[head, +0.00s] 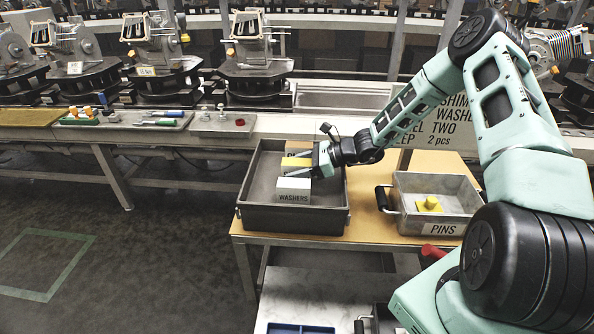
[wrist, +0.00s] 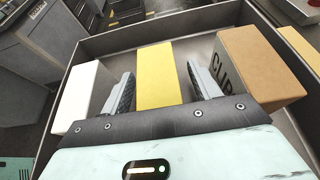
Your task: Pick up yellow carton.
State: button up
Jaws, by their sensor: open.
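The yellow carton (wrist: 156,78) stands in a dark grey tray (head: 295,221), between a white carton and a brown carton. In the wrist view my open gripper (wrist: 158,82) has one finger on each side of the yellow carton. A gap shows beside the fingers, and I cannot tell whether either one touches it. In the head view my gripper (head: 301,168) reaches into the tray from the right, and only a small part of the yellow carton (head: 296,162) shows behind it.
The white carton marked WASHERS (head: 293,190) is close in front of my gripper. The brown carton (wrist: 258,65) is on the other side. A metal bin marked PINS (head: 443,228) with yellow pieces stands at right on the wooden table (head: 377,230). A conveyor with fixtures runs behind.

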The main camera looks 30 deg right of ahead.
jog(key=c, duration=1.1)
jog(key=shift+r, duration=0.1)
